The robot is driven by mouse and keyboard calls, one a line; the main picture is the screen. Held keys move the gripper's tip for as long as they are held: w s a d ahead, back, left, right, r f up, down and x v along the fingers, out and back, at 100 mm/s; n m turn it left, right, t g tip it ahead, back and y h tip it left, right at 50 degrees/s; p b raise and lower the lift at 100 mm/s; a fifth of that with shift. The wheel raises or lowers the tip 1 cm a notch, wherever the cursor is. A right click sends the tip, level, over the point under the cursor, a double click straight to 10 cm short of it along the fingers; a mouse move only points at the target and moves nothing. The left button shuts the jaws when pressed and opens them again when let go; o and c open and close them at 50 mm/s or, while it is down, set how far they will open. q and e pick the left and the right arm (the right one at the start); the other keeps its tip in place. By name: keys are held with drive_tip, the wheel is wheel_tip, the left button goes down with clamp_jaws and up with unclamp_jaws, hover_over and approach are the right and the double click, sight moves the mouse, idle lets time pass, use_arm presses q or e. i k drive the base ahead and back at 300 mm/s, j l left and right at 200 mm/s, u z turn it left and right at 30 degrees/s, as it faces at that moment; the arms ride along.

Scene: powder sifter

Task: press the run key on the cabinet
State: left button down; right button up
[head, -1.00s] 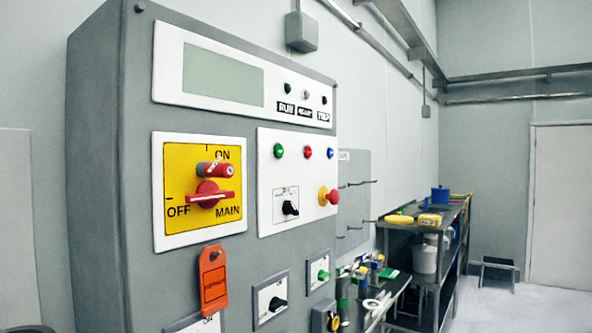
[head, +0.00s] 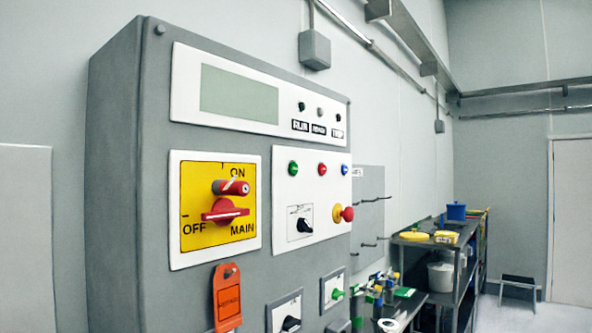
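The grey cabinet (head: 112,190) fills the left and middle of the head view. Its white control plate (head: 315,215) carries a green button (head: 293,168), a red button (head: 322,170) and a blue button (head: 344,169) in a row. Above, a display strip (head: 186,85) has small lamps over labels; the RUN label (head: 300,126) is under the leftmost lamp (head: 301,106). No button here has a readable run marking, so I cannot tell which is the run key. Neither of my grippers is in view.
The yellow plate has a red main switch (head: 225,212); an orange tag (head: 228,297) hangs below. A red mushroom knob (head: 347,214) and black selector (head: 304,226) sit below the buttons. A cluttered bench (head: 425,245) stands at right. Open floor shows far right.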

sight(294, 168)
drive_tip(key=i+l+u, duration=0.2)
drive_tip(key=l, duration=0.6)
drive_tip(key=i+l+u, duration=0.15)
drive_tip(key=l, duration=0.65)
drive_tip(key=i+l+u, duration=0.2)
drive_tip(key=l, duration=0.65)
drive_tip(key=l+u, duration=0.2)
drive_tip(key=l, duration=0.7)
drive_tip(key=i, duration=0.05)
